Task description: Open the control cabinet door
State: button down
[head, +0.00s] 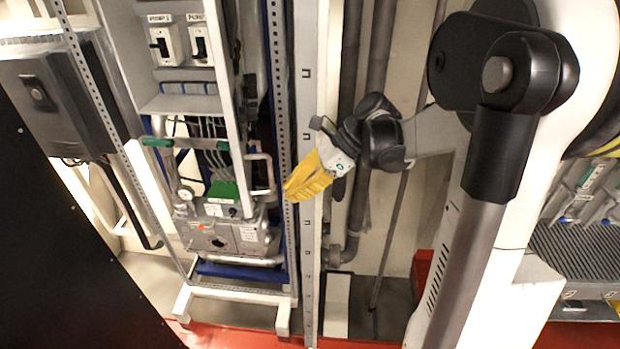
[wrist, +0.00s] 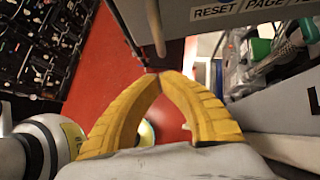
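My gripper (head: 300,185) has yellow fingers pointing left and down in the head view, just right of a tall rack with switches, wires and a grey lower unit (head: 225,238). In the wrist view the fingertips of my gripper (wrist: 160,76) meet, with nothing seen between them. A pale rounded bar (wrist: 154,28) hangs just beyond the tips, beside a grey panel (wrist: 215,14) marked "RESET / PAGE". In the head view a pale D-shaped handle (head: 263,172) stands on the rack's right side, left of the fingers. I cannot tell for sure which panel is the control cabinet door.
A perforated upright (head: 278,90) and a slotted post (head: 307,90) stand close to my gripper. Dark vertical pipes (head: 378,60) run behind it. A grey wall box (head: 60,105) is at the left. The red floor (wrist: 105,60) shows below in the wrist view.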

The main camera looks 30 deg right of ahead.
jog(key=shift+w+a, duration=0.3)
jog(key=shift+a, duration=0.5)
jog(key=shift+a, duration=0.1)
